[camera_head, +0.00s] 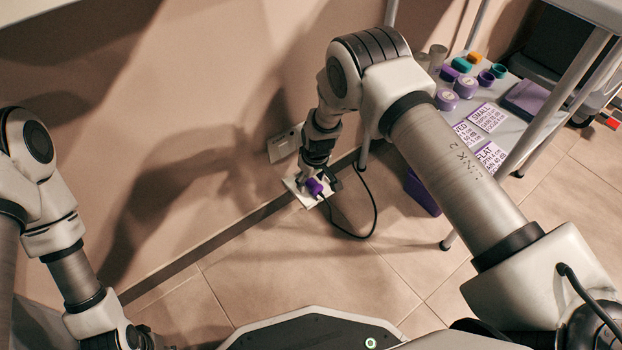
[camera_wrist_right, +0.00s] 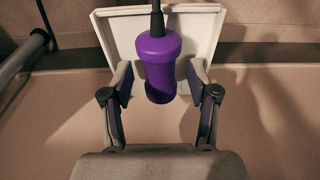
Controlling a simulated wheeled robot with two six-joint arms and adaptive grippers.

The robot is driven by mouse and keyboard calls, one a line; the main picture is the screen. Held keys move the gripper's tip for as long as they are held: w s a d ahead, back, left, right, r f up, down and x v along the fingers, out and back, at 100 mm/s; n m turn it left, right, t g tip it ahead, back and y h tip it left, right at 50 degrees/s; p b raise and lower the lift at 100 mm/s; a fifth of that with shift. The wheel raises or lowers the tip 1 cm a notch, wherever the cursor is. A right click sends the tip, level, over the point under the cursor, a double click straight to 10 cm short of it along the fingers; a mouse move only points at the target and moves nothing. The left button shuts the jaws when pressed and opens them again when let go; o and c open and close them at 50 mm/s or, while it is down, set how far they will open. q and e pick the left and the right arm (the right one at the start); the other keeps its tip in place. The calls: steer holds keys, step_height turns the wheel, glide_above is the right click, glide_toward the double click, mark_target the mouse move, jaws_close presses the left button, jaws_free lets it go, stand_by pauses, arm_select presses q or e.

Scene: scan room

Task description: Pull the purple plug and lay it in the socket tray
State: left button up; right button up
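The purple plug (camera_head: 314,187) has a black cord and lies at the white socket tray (camera_head: 290,183), low by the wall. In the right wrist view the plug (camera_wrist_right: 159,62) is in front of the tray's white inside, with the tray rim (camera_wrist_right: 208,8) behind it. My right gripper (camera_head: 322,178) reaches down there. Its fingers (camera_wrist_right: 160,88) stand on either side of the plug, with a small gap showing on each side. Whether the plug rests fully on the tray is hard to tell. My left gripper (camera_head: 140,337) is at the bottom left, its fingers mostly hidden.
A pale wall plate (camera_head: 284,144) is on the wall just above the tray. The black cord (camera_head: 374,213) loops over the floor. A shelf cart (camera_head: 512,125) at right holds purple, teal and orange items and labels. A purple bin (camera_head: 422,192) is below it. Tiled floor in front is clear.

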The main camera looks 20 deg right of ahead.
step_height(320, 180, up, 12)
steer(key=s, duration=0.1)
steer(key=shift+s+d, duration=0.3)
steer(key=shift+s, duration=0.05)
steer(key=shift+s+f, duration=0.1)
steer(key=shift+f, duration=0.05)
